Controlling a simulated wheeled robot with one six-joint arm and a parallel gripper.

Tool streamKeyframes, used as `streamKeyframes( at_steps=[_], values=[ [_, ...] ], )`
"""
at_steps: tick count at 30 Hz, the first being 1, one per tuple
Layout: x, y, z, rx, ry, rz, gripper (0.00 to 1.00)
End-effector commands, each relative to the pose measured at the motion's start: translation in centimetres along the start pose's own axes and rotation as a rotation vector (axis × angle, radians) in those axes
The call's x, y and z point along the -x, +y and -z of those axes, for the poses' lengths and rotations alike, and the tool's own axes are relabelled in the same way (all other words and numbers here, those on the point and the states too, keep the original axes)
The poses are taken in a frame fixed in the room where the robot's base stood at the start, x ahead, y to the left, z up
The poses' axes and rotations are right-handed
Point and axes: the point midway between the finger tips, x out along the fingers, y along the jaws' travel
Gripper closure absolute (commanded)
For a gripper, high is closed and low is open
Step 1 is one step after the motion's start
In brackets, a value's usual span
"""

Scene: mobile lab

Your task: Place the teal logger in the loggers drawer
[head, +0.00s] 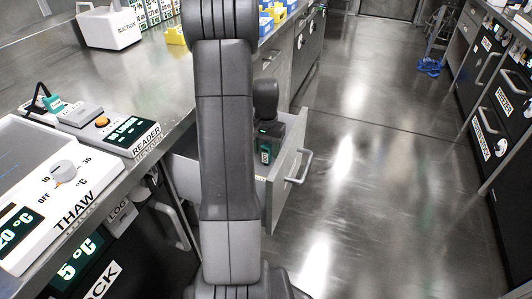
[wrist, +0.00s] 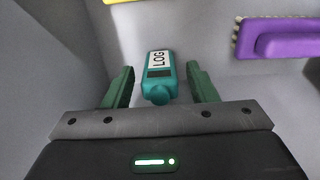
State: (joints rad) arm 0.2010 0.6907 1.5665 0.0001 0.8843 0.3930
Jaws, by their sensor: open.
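The teal logger (wrist: 160,86) with a white LOG label and a dark screen is in the wrist view, between my gripper's two green fingers. My gripper (wrist: 160,84) is open, with a gap on each side of the logger. The logger appears to lie on the grey floor of the open drawer (head: 287,180), though exact contact is hard to tell. In the head view my gripper (head: 266,155) points down into this drawer, and my arm hides part of it. The drawer's own label is not readable.
A purple item (wrist: 285,38) and a yellow item (wrist: 150,1) are near the logger in the wrist view. The bench holds a reader (head: 130,135), a small teal item with a black part (head: 52,103) and a thaw unit (head: 60,190). The aisle floor right of the drawer is clear.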

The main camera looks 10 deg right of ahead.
Motion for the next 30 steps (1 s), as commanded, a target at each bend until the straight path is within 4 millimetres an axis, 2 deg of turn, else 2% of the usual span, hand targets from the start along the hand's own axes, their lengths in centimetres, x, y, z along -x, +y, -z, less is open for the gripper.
streamKeyframes(
  at_steps=[1, 6, 12, 18, 30],
  values=[
    [1.7, 0.0, 0.1, 0.000, 0.003, 0.001, 0.48],
    [5.4, 0.0, 0.1, 0.000, 0.004, 0.002, 0.48],
    [8.3, 0.0, 0.0, 0.000, 0.001, 0.000, 0.48],
    [9.2, 0.0, 0.0, 0.000, 0.000, 0.000, 0.48],
    [9.1, 0.0, 0.0, 0.000, 0.000, 0.000, 0.48]
  ],
)
